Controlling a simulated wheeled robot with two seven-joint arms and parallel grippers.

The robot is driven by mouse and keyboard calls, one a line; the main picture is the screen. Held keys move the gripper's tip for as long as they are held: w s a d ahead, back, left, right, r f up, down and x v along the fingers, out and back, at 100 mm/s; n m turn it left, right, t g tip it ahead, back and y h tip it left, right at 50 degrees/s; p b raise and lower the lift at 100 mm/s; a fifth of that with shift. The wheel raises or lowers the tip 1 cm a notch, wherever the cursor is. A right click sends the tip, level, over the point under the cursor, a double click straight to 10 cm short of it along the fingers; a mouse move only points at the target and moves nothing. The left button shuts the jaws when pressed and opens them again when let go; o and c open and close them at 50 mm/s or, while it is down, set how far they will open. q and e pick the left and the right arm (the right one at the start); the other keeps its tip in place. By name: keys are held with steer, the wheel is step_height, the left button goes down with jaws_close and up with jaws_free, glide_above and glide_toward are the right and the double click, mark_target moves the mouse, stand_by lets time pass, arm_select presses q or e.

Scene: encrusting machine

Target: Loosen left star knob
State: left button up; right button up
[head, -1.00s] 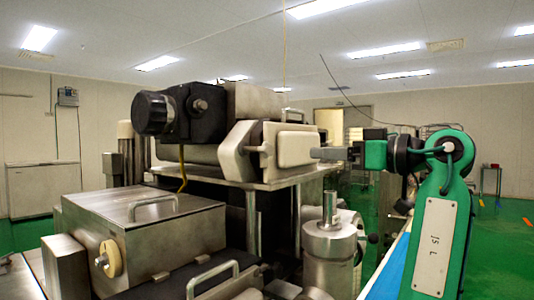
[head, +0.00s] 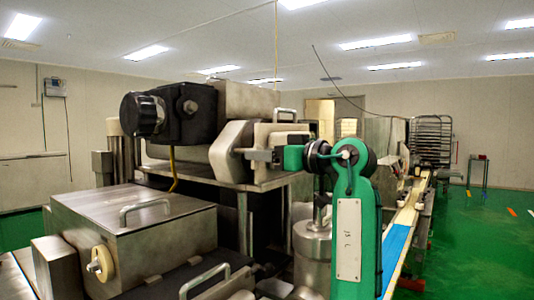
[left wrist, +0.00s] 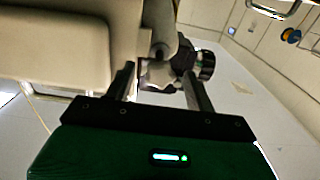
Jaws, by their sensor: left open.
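A pale grey lobed star knob (left wrist: 160,76) shows in the left wrist view on a shaft beside the machine's pale housing. My left gripper (left wrist: 161,84) is open, with one finger on each side of the knob. I cannot tell whether either finger touches it. In the head view my left gripper (head: 250,154) is at the side of the machine head, just right of the angular steel housing (head: 231,150). The knob cannot be made out clearly there, as the gripper is in front of that spot. My right gripper is not in view.
A black round knob (head: 142,114) sits on the motor block; a steel box with a handle (head: 152,206) stands front left. A pale block (head: 281,134) is close behind my left gripper. A conveyor with a blue belt (head: 396,250) runs at right, with green floor beyond.

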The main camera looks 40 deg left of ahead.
arm_select(q)
steer(key=c, duration=1)
